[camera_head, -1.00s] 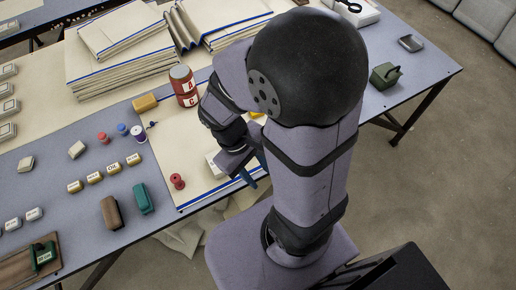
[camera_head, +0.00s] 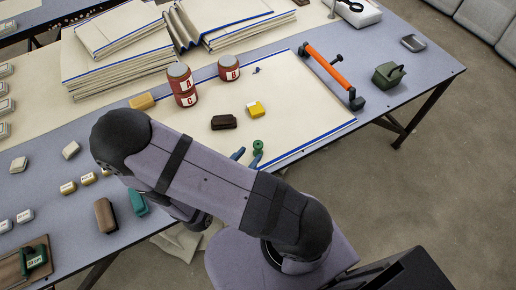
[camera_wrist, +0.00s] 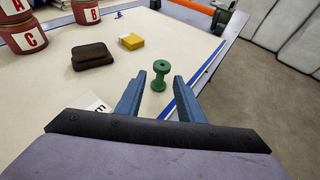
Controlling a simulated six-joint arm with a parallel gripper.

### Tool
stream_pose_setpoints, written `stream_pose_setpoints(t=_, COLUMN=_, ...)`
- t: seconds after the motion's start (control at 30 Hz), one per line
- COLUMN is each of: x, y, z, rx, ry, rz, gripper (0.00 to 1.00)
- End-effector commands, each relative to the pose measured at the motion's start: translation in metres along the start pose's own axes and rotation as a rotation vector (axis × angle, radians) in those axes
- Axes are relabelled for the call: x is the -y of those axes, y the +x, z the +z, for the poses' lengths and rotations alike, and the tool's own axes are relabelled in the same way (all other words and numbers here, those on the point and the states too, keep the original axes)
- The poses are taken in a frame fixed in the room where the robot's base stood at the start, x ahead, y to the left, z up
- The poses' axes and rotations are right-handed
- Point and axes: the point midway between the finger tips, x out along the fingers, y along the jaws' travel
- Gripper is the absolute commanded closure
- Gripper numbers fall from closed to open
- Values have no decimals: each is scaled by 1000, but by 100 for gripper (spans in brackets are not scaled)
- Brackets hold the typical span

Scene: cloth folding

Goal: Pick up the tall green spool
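The tall green spool (camera_head: 258,147) stands upright on the cream cloth (camera_head: 300,110) near its front edge. My gripper (camera_head: 247,157) is open and empty, low over the cloth on the near side of the spool. In the wrist view the open gripper (camera_wrist: 157,90) shows a wide gap between its fingers. I cannot tell from these views whether a finger touches the spool.
A dark brown block (camera_head: 223,122) and a yellow block (camera_head: 256,109) lie behind the spool. Red cans (camera_head: 182,85) stand farther back. An orange-handled tool (camera_head: 328,68) lies at the right. A white card (camera_wrist: 95,104) lies beside my left finger. The cloth's right side is clear.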

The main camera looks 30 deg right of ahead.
Motion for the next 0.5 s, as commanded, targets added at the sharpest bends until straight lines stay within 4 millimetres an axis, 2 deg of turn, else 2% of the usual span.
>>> stream_pose_setpoints(t=0.5, x=0, y=21, z=0, rx=0, ry=1, rz=0, gripper=65)
